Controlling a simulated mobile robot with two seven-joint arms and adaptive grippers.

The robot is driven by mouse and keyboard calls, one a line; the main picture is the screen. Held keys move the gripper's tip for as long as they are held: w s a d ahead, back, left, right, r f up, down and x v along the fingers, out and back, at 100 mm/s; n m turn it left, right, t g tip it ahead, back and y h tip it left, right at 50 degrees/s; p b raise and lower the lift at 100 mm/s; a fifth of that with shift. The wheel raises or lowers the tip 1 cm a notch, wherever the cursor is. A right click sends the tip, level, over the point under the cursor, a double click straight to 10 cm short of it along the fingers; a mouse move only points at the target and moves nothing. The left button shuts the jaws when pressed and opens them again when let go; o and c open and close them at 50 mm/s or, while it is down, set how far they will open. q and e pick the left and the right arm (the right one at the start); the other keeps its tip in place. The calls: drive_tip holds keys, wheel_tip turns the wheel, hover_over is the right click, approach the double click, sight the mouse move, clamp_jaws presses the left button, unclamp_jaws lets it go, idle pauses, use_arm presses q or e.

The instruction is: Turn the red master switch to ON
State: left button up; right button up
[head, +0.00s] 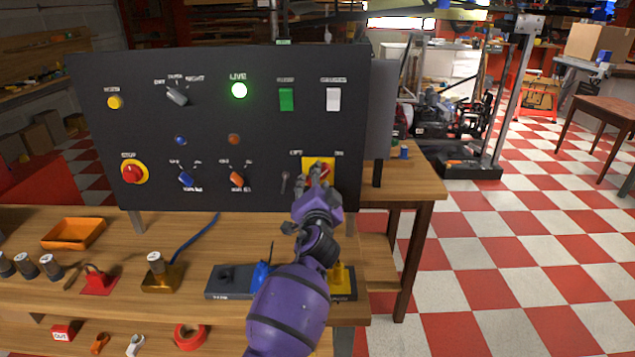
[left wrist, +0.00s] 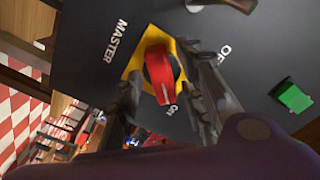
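The red master switch (head: 325,170) sits on a yellow plate at the lower right of the dark panel (head: 215,120). In the left wrist view the red handle (left wrist: 160,73) stands on its yellow plate (left wrist: 133,66) beside the word MASTER. One end of the handle points toward the ON label; the OFF label is off to the right. My left gripper (head: 320,174) is at the switch, with its fingers (left wrist: 160,64) on either side of the handle. They look spread, with small gaps to it. The gripper partly hides the switch in the head view. My right gripper is not in view.
A green lamp (head: 239,91) labelled LIVE is lit. A small lever (head: 285,182) stands just left of the switch. An orange knob (head: 237,178), a blue knob (head: 186,178) and a red stop button (head: 133,172) lie further left. The workbench (head: 205,240) below holds several parts.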

use_arm(q)
drive_tip(key=s, duration=1.2)
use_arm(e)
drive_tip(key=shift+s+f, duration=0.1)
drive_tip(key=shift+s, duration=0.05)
use_arm(q)
drive_tip(key=s+a+f+n+g+h+p, duration=0.1)
drive_tip(key=s+a+f+n+g, duration=0.15)
drive_tip(key=s+a+f, duration=0.45)
drive_tip(key=s+a+f+n+g+h+p, duration=0.1)
drive_tip(key=s+a+f+n+g, duration=0.15)
drive_tip(key=s+f, duration=0.9)
drive_tip(key=s+a+f+n+g, duration=0.1)
drive_tip(key=s+a+f, duration=0.2)
drive_tip(key=s, duration=0.6)
drive_tip(key=s+a+f+n+g+y+p, duration=0.1)
drive_tip(key=s+a+f+g, duration=0.1)
drive_tip(key=s+f, duration=0.5)
drive_tip(key=s+a+f+n+g+p, duration=0.1)
drive_tip(key=s+a+f, duration=0.4)
drive_tip(key=s, duration=0.7)
drive_tip(key=shift+s+f+n+y, duration=0.25)
drive_tip(key=shift+s+n+y, duration=0.05)
drive_tip(key=shift+n, duration=0.1)
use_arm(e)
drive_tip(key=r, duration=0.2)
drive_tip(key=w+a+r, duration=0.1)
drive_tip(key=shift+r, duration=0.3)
